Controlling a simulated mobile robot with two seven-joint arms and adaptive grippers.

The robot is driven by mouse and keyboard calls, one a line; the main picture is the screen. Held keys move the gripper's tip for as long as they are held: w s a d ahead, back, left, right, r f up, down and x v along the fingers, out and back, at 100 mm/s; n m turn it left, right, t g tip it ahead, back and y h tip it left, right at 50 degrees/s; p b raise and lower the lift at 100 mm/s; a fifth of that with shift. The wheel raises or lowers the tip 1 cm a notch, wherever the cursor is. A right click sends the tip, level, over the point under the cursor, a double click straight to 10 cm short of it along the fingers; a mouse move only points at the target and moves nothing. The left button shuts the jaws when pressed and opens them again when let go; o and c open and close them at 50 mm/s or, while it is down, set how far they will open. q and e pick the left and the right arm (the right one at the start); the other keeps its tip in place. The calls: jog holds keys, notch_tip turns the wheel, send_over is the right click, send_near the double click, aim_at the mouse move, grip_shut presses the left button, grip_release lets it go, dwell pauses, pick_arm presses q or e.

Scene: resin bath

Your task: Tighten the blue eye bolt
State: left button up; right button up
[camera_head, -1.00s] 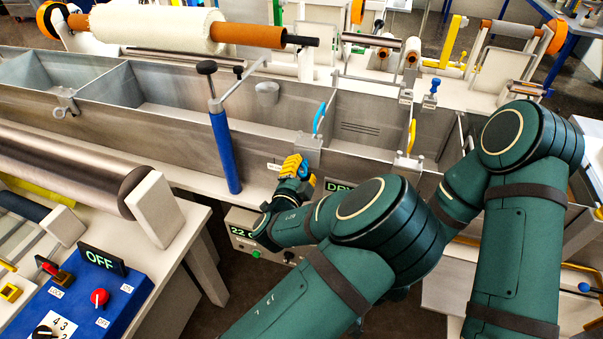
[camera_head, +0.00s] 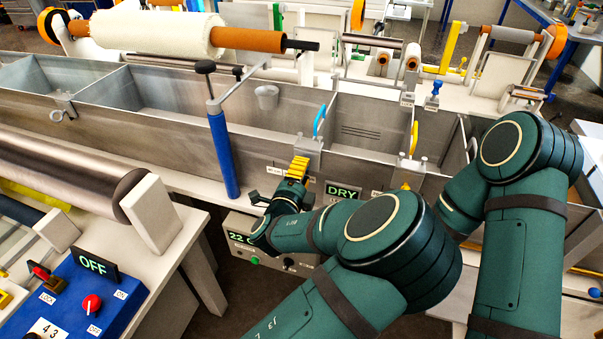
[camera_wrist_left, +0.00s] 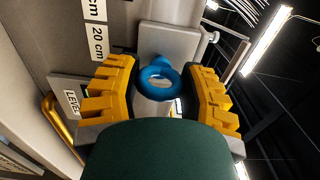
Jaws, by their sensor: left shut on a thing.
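The blue eye bolt (camera_wrist_left: 178,72) shows as a blue ring in the left wrist view, in front of a grey metal bracket (camera_wrist_left: 167,38). My left gripper (camera_wrist_left: 163,92) has its two yellow ridged fingers on either side of the ring and is shut on it. In the head view the left gripper (camera_head: 299,166) is at the tank's front wall, below the blue handle (camera_head: 319,120), and hides the bolt.
The long grey tank (camera_head: 150,128) runs across the middle. A blue post (camera_head: 224,155) stands left of the gripper. A control box with a green readout (camera_head: 240,238) and a DRY display (camera_head: 343,191) sit close below. A yellow handle (camera_head: 414,138) is farther right.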

dwell(0.3)
pick_arm(q)
jog(key=o, duration=1.2)
jog(key=v, duration=1.2)
